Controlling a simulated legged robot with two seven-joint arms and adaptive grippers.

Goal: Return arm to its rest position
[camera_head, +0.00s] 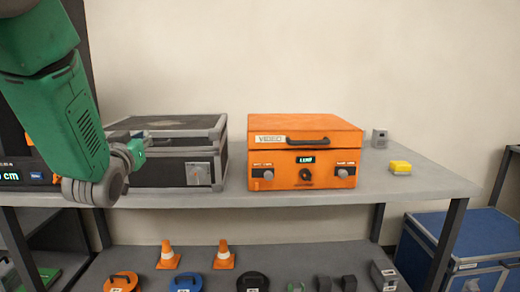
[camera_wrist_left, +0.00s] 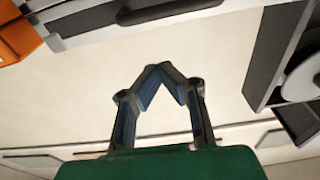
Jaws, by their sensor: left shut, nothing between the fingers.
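My left arm is green with grey joints and comes in from the upper left in the head view. Its wrist bends at a grey joint, and my left gripper (camera_head: 146,135) lies in front of the black case (camera_head: 165,173), small and partly hard to make out. In the left wrist view the left gripper (camera_wrist_left: 160,68) is shut and empty, its two fingertips meeting in a peak. The grey-edged case with its handle (camera_wrist_left: 168,12) shows along the top of that view, apart from the fingers. My right gripper is in neither view.
An orange box (camera_head: 303,155) labelled VIDEO stands on the grey shelf (camera_head: 430,180). A yellow block (camera_head: 400,167) and a small grey block (camera_head: 380,138) stand to its right. Cones and discs lie on the lower shelf. A blue case (camera_head: 470,245) stands at right.

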